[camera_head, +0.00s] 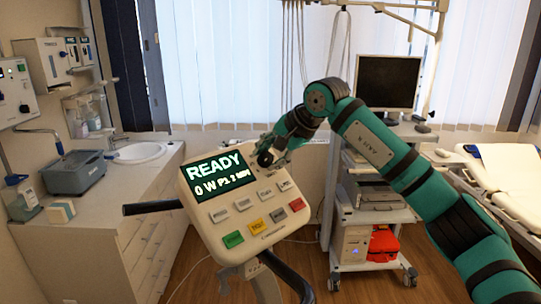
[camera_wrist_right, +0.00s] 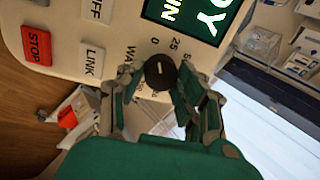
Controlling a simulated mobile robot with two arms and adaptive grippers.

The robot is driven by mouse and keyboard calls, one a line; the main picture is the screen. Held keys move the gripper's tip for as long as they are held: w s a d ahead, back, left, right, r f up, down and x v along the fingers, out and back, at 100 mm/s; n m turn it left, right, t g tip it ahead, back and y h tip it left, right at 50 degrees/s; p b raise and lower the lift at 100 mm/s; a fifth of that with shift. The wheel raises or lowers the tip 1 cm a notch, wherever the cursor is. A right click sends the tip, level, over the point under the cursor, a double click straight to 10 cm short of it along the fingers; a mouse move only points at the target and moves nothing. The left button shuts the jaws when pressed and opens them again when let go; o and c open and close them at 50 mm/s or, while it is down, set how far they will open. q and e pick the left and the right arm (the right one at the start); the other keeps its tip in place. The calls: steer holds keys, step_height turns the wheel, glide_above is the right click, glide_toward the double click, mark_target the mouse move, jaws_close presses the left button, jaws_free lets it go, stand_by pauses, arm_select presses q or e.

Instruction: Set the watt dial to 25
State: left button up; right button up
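The watt dial (camera_wrist_right: 161,71) is a small round black knob with a pale mark, on the console's cream front. In the right wrist view the figures 0 and 25 stand by its rim. The console's screen (camera_head: 217,172) reads READY and 0 W. My right gripper (camera_head: 266,158) is at the console's upper right corner. In the right wrist view its fingers (camera_wrist_right: 160,98) are apart, one on each side of the dial. I cannot see whether they touch it. The dial is mostly hidden by the gripper in the head view. My left gripper is not in view.
The console has several buttons, among them a red one (camera_head: 296,204) and a green one (camera_head: 233,239). A cart (camera_head: 376,215) with a monitor (camera_head: 388,82) stands behind my right arm. A counter with a sink (camera_head: 139,152) is at left.

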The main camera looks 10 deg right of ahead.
steer(key=c, duration=0.5)
steer(key=m+b, duration=0.2)
steer(key=m, duration=0.1)
steer(key=shift+f+m, duration=0.15)
steer(key=shift+m, duration=0.25)
steer(key=shift+s+m+t+b, duration=0.1)
steer(key=shift+m+t+b, duration=0.2)
steer(key=shift+m+b, duration=1.25)
steer(key=shift+m+h+p, duration=0.3)
steer(key=shift+m+p, duration=0.15)
steer(key=shift+m, duration=0.2)
steer(key=o, duration=1.1)
